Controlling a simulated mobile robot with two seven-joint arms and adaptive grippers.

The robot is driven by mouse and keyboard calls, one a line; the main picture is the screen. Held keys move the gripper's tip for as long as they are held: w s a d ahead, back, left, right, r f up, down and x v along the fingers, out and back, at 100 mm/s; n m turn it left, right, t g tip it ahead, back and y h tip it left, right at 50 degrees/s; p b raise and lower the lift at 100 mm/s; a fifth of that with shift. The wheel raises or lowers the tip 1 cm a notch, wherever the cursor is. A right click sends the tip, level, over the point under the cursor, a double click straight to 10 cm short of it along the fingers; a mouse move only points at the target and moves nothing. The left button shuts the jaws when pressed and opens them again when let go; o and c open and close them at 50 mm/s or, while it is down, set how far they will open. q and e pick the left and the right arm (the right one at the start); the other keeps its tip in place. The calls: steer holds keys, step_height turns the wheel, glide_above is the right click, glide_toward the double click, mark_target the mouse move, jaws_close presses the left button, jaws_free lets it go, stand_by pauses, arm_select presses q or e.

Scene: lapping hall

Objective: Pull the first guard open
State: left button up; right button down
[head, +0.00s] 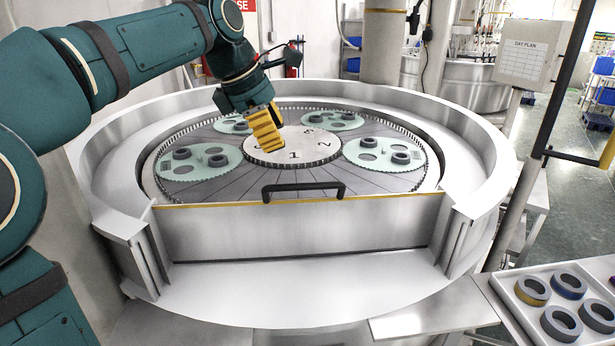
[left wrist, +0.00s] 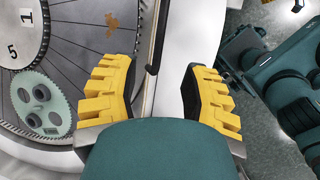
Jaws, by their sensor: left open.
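The guard (head: 310,232) is an upright grey metal panel with a yellow top edge, standing across the front gap of the round lapping machine's rim (head: 470,165). A black bar handle (head: 303,188) sits at its top edge, also seen as a dark bar in the left wrist view (left wrist: 156,45). My left gripper (head: 266,140), with yellow ribbed fingers, is above the plate, behind and left of the handle in the head view. In the left wrist view its fingers (left wrist: 162,88) are wide apart with nothing gripped. My right gripper is not in view.
Inside the rim, pale green toothed carriers (head: 199,163) holding dark rings surround a numbered centre disc (head: 290,146). A ledge (head: 300,290) in front of the guard is clear. A tray of rings (head: 510,278) and a post with a sign (head: 527,60) stand at right.

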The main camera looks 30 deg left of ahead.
mark_target(301, 184)
arm_select(q)
steer(key=b+x, duration=0.2)
steer(key=x, duration=1.1)
steer(key=shift+s, duration=0.1)
steer(key=shift+s, duration=0.1)
jaws_close()
